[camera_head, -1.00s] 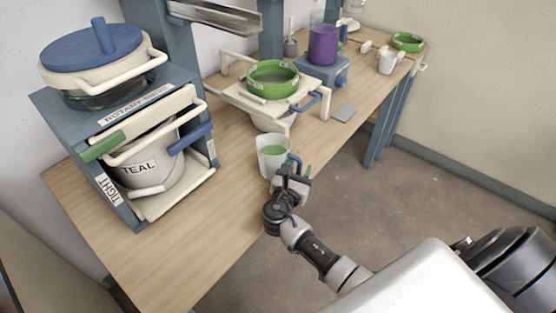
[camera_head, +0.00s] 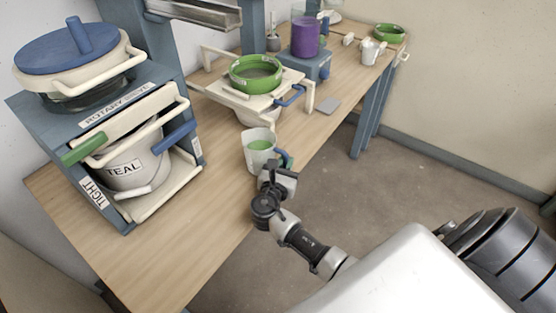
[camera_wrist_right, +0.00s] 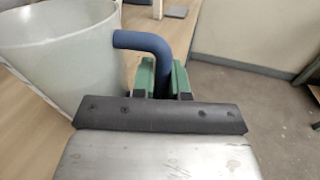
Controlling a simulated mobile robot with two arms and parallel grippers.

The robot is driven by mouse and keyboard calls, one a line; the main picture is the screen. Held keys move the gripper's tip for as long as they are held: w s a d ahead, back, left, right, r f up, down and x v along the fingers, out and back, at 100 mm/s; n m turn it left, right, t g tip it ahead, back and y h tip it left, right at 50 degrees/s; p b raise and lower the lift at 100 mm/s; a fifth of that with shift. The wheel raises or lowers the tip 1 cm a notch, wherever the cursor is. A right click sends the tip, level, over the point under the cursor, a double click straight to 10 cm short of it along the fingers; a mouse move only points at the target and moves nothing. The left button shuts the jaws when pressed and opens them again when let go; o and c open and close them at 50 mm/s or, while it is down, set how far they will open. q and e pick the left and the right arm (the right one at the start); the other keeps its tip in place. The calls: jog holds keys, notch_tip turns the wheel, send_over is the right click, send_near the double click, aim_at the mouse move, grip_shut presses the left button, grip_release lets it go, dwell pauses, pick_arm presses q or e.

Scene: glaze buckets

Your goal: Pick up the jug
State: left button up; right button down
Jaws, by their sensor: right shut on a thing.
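The jug (camera_head: 257,158) is a translucent whitish cup with green liquid inside and a blue handle. It is near the front edge of the workbench, left of and touching my right gripper (camera_head: 284,162). In the right wrist view the jug (camera_wrist_right: 65,50) fills the left side. Its blue handle (camera_wrist_right: 143,41) runs down between the green finger pads of my right gripper (camera_wrist_right: 162,78), which is shut on it. The dark wrist part hides the lower handle and the jug's base, so I cannot tell whether it has left the bench. My left gripper is not in view.
A rack (camera_head: 62,112) with a TEAL bucket (camera_head: 130,168) stands left on the workbench (camera_head: 155,252). Behind the jug is a stand with a green-rimmed sieve (camera_head: 254,85). A purple container (camera_head: 304,38) stands farther back. The floor to the right is clear.

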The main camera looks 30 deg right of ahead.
jog(key=shift+r, duration=0.2)
jog(key=shift+r+p, duration=0.65)
jog(key=shift+r, duration=4.2)
jog(key=shift+s+a, duration=0.1)
